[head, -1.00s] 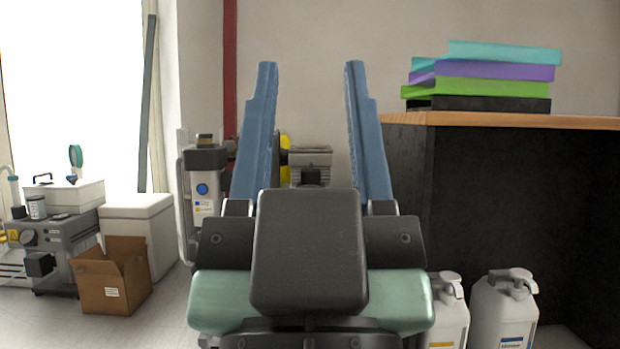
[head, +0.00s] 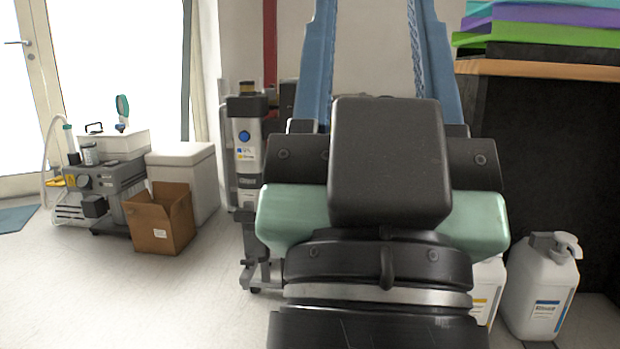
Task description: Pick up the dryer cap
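A white upright dryer column (head: 247,150) with a black head and a blue round mark stands against the back wall, left of my arm. A small dark cap with a brownish band (head: 247,88) sits on top of its head; I take this for the dryer cap. My gripper (head: 376,30) points away from me toward the back wall. Its two blue fingers are wide apart with nothing visible between them, and their tips run past the top edge. The gripper is to the right of the cap and apart from it. My arm hides much of the equipment behind.
An open cardboard box (head: 160,222), a white bin (head: 190,172) and a grey machine (head: 95,185) stand at the left. White jugs (head: 540,290) stand right of my arm, below a wooden counter (head: 540,69) with coloured trays. The floor at front left is clear.

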